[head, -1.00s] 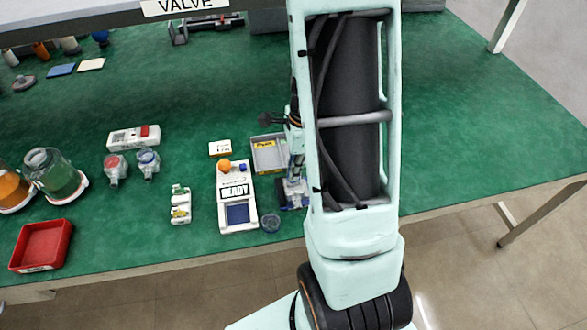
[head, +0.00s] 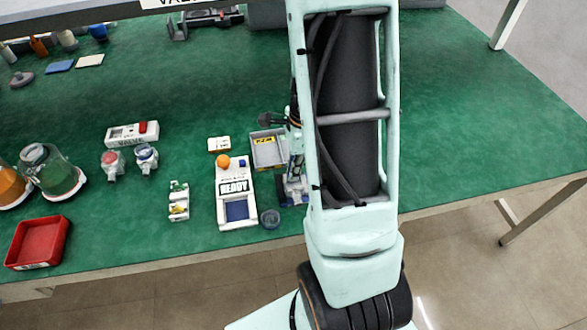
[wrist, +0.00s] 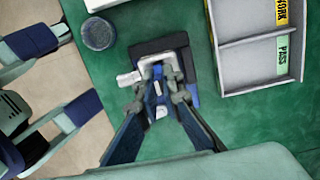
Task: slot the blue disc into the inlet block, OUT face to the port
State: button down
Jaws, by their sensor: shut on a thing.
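My gripper (wrist: 163,78) points down over the inlet block in the wrist view, with its fingertips close together at the block's top. A thin blue edge (wrist: 158,88), apparently the blue disc, shows between the fingertips; the fingers hide most of it. Its OUT face cannot be read. The inlet block (wrist: 152,62) is pale grey, with a stub out to the left, on a dark base. It also shows beside my arm in the head view (head: 293,192). Whether the disc is inside the slot or just above it cannot be told.
A grey divided tray (wrist: 250,86) with WORK and PASS labels lies right of the block. A small round blue-grey cup (wrist: 99,33) stands to the upper left. A white READY unit (head: 236,205) is left of the block, and a red tray (head: 38,243) lies far left.

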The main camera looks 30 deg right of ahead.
jog(key=shift+f+b, duration=0.5)
jog(key=shift+f, duration=0.25)
jog(key=c, duration=2)
grip_release()
jog(key=shift+r, duration=0.1)
jog(key=r, duration=0.4)
jog(key=d+r, duration=0.1)
jog(key=r, duration=0.7)
jog(key=shift+s+d, duration=0.2)
jog(key=shift+s, duration=0.05)
